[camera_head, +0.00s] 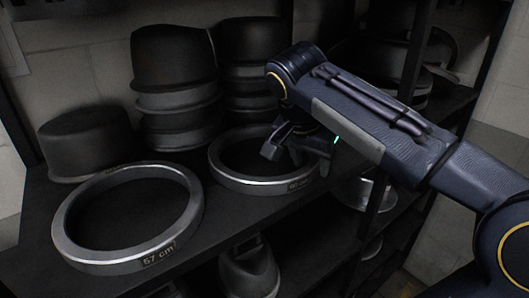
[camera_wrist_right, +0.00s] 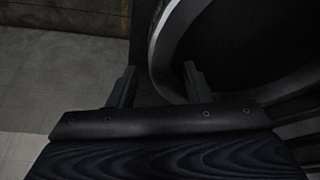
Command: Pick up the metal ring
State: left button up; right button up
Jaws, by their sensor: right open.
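Two metal rings lie flat on the dark shelf in the head view. One ring (camera_head: 236,181) is at the centre with a small label on its front rim, too dim to read surely. The other ring (camera_head: 110,258) is at the front left and is marked "57 cm". My right gripper (camera_head: 283,150) is open and empty at the centre ring, with its fingers pointing down. In the right wrist view the curved rim (camera_wrist_right: 158,62) passes between my two spread fingers (camera_wrist_right: 158,86). I cannot tell whether either finger touches it. My left gripper is not in view.
Stacked dark hat forms (camera_head: 172,60) stand behind the rings, with a second stack (camera_head: 250,60) to their right. A single low form (camera_head: 88,142) stands at the left. A shelf post and lower-shelf items, including a form (camera_head: 248,272), are below the front edge.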

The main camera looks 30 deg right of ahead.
jog(key=shift+c, duration=0.4)
grip_shut()
jog(key=shift+r, duration=0.1)
jog(key=shift+r, duration=0.15)
